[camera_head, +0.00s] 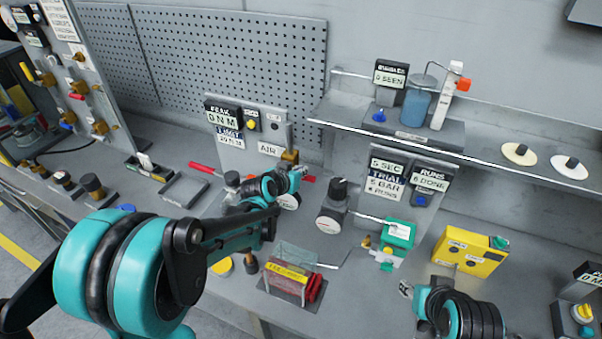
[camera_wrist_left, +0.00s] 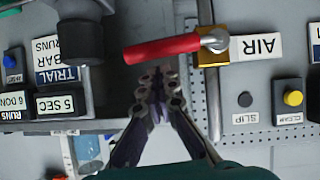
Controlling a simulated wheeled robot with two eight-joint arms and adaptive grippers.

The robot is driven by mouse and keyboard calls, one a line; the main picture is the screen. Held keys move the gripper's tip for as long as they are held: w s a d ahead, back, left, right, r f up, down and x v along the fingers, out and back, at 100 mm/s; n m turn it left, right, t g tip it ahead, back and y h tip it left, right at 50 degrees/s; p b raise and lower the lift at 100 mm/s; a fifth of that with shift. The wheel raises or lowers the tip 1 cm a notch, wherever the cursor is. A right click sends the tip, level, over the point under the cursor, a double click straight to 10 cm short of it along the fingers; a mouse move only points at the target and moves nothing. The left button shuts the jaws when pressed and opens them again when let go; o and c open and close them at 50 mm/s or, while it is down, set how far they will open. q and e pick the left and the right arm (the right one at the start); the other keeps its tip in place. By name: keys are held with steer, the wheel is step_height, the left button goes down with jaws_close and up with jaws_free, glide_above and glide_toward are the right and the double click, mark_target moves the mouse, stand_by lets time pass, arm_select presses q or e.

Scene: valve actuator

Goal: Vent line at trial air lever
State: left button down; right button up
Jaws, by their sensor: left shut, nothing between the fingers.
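The red air lever (camera_wrist_left: 160,48) is on a brass valve (camera_wrist_left: 212,45) beside the AIR label (camera_wrist_left: 257,47) in the left wrist view. The lever lies across the picture, just beyond my left fingertips. In the head view the brass valve (camera_head: 290,156) and AIR label (camera_head: 269,149) show behind my left gripper (camera_head: 300,172), and the lever's red end (camera_head: 309,179) peeks out beside it. My left gripper (camera_wrist_left: 158,82) is shut and empty, close to the lever; contact cannot be told. My right gripper (camera_head: 406,290) is low at the right, apart from the lever, its jaws unclear.
A TRIAL display panel (camera_head: 386,184) stands right of the valve. A gauge (camera_head: 331,218) and a green-topped actuator (camera_head: 399,233) sit before it. A clear-covered red box (camera_head: 290,277) and a yellow box (camera_head: 469,250) stand on the bench. A shelf (camera_head: 480,158) runs behind at right.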

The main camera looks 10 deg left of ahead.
steer(key=shift+w, duration=0.1)
stand_by(0.3)
steer(key=shift+s+d+f+b, duration=0.1)
steer(key=shift+s+f+b, duration=0.1)
steer(key=shift+f+b, duration=0.7)
